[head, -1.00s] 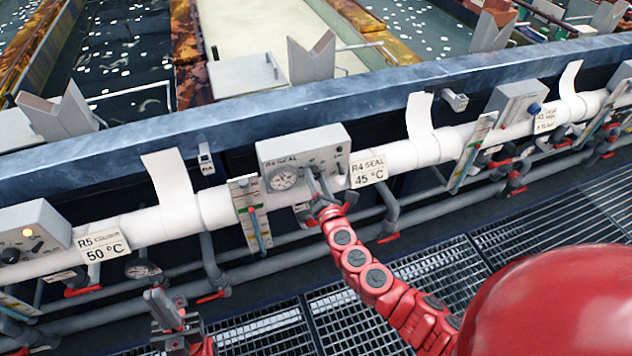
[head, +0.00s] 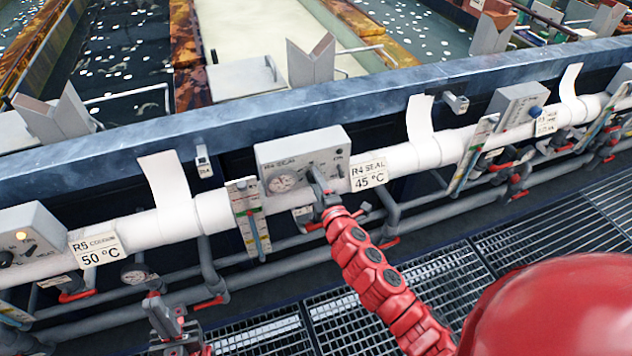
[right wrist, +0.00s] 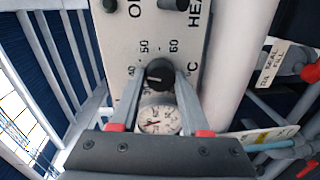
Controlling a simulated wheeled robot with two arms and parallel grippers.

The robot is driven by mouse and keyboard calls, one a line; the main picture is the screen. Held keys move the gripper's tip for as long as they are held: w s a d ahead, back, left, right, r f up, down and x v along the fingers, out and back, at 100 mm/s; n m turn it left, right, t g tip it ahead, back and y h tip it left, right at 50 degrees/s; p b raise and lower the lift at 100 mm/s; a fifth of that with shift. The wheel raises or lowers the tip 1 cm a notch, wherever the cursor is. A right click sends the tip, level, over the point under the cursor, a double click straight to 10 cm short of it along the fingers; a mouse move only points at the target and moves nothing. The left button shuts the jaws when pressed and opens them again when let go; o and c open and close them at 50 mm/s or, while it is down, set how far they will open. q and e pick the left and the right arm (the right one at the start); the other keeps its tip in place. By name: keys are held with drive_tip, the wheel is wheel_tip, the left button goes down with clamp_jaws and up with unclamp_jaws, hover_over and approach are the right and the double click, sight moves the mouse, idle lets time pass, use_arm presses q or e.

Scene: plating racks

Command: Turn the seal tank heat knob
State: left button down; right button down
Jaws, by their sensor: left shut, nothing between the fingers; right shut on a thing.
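The R4 seal tank control box (head: 302,158) is a grey box on the white pipe, with a round dial gauge (head: 283,181) on its face. My right gripper (head: 318,180) is at the front of this box, right of the gauge. In the right wrist view the black heat knob (right wrist: 160,74) sits between the fingertips of my right gripper (right wrist: 162,82), which is shut on it. Scale marks around 40, 50 and 60 show by the knob. My left gripper (head: 165,315) is shut and empty at the lower left, well away from the box.
An "R4 SEAL 45 °C" label (head: 369,174) hangs right of the box. A coloured strip gauge (head: 248,215) stands left of it. Grey pipes with red valve handles (head: 389,243) run below. Another box (head: 30,236) with a lit lamp is at far left.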

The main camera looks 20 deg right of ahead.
drive_tip(key=shift+m, duration=1.4)
drive_tip(key=shift+c, duration=1.9)
unclamp_jaws()
drive_tip(key=s+d+r, duration=0.1)
drive_tip(key=s, duration=1.6)
drive_tip(key=shift+s+b, duration=0.2)
drive_tip(key=shift+b, duration=0.15)
